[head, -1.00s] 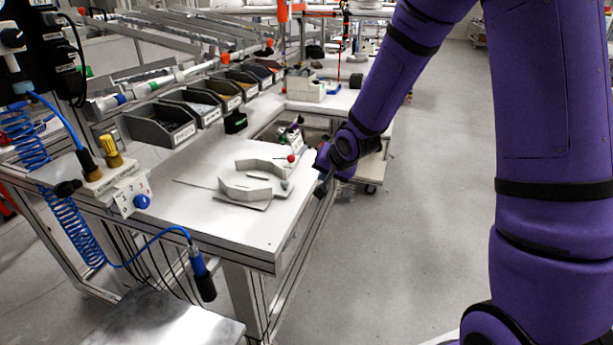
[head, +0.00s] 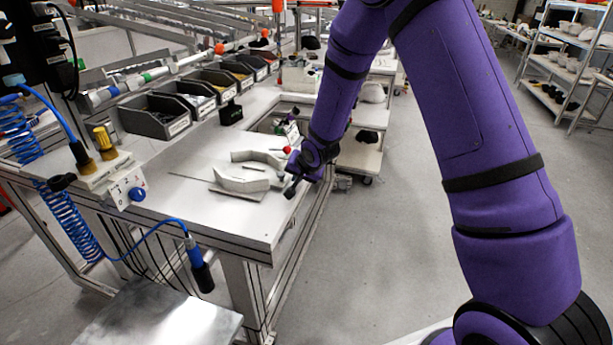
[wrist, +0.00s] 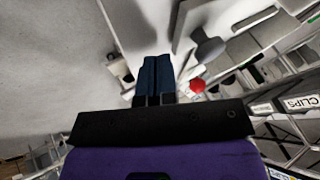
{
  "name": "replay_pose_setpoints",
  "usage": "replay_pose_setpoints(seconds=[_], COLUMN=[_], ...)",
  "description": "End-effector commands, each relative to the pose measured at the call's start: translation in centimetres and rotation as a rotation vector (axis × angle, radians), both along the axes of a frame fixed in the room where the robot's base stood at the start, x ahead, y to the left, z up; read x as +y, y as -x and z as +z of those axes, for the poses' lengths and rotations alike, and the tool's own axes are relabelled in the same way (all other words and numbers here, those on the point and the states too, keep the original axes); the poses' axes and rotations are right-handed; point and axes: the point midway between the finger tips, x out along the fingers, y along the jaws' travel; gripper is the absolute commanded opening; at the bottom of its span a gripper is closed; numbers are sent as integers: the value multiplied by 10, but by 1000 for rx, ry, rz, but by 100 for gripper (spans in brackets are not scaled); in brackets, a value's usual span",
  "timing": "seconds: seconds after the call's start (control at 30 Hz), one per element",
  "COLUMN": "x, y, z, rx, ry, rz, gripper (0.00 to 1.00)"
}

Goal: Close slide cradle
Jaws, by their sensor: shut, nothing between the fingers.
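The slide cradle lies on the white worktable (head: 225,225). It has a grey curved front piece (head: 240,181) and a grey curved back piece (head: 257,157), with a gap between them. A red ball knob (head: 287,150) stands at its right end and also shows in the wrist view (wrist: 197,86). A grey round-ended part (wrist: 208,46) of the fixture is right of my fingers in the wrist view. My gripper (head: 291,186) is shut and empty, at the cradle's right side near the table edge. Its dark blue fingers (wrist: 155,72) are together. Contact with the cradle cannot be told.
Dark bins (head: 153,117) line the table's back left. A valve box with a blue knob (head: 137,193) and hoses is at the left corner. A cart (head: 360,158) stands beyond my gripper. A shelf rack (head: 565,65) is far right. Floor (head: 400,250) right of the table is clear.

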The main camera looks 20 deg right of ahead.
Motion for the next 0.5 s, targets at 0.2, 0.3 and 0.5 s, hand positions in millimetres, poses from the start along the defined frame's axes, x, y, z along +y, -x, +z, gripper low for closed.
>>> replay_pose_setpoints(seconds=[0.2,0.3,0.5], x=[6,6,8], y=[-4,-4,-5], z=[1,0,0], rx=[-1,-1,-1], ry=[0,-1,-1], rz=[1,0,2], gripper=[0,0,0])
